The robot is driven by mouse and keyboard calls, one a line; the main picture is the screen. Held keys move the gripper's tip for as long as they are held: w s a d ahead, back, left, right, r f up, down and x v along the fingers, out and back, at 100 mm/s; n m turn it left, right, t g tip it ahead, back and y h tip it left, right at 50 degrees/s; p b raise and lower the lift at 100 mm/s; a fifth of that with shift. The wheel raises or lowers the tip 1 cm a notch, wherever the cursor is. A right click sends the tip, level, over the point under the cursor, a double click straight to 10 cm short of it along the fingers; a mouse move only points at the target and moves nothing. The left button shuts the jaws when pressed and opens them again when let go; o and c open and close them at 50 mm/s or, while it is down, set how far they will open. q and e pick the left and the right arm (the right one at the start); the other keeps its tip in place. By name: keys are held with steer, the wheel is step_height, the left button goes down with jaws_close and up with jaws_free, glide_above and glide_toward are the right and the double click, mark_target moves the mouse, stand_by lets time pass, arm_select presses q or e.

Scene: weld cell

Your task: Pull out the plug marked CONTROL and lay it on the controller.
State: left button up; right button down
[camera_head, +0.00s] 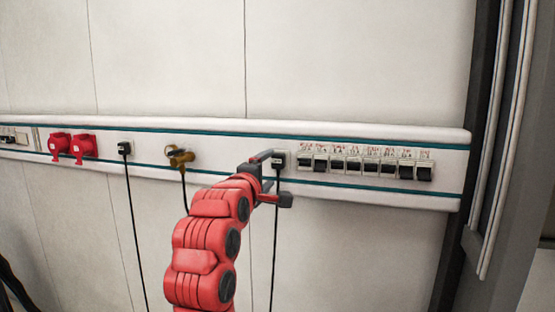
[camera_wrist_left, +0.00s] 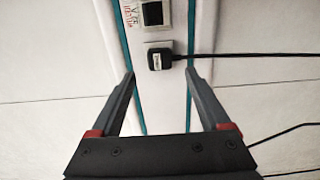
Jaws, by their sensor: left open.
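A black plug (camera_head: 278,161) with a small pale label sits in a socket on the white wall rail, its cable hanging down. The left wrist view shows the same plug (camera_wrist_left: 160,60), the label too small to read surely. My left gripper (camera_head: 280,177) is open at this plug. In the left wrist view its open fingers (camera_wrist_left: 160,74) lie one on each side of the plug's line, with the plug just beyond the tips and no contact visible. Another black plug (camera_head: 125,148) sits further left on the rail. I cannot make out a controller. My right gripper is not in view.
The white rail (camera_head: 225,125) with teal stripes runs along the panelled wall. A row of breakers (camera_head: 365,165) is right of the plug. A brass-coloured connector (camera_head: 178,156) and two red connectors (camera_head: 84,146) are to the left. Cables hang below. Dark uprights stand at the right.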

mark_target(277, 164)
arm_select(q)
steer(key=p+x, duration=0.3)
steer(key=x, duration=0.1)
steer(key=shift+w+d+r, duration=0.15)
steer(key=shift+w+r, duration=0.05)
steer(key=shift+w, duration=0.2)
steer(key=shift+w+d+p, duration=0.2)
steer(key=shift+w+p, duration=0.2)
steer(key=shift+w, duration=0.15)
steer(key=shift+w+f, duration=0.2)
steer(key=shift+w, duration=0.05)
steer(key=shift+p, duration=0.4)
steer(key=shift+c, duration=0.3)
jaws_close()
stand_by(0.3)
steer(key=shift+f, duration=0.15)
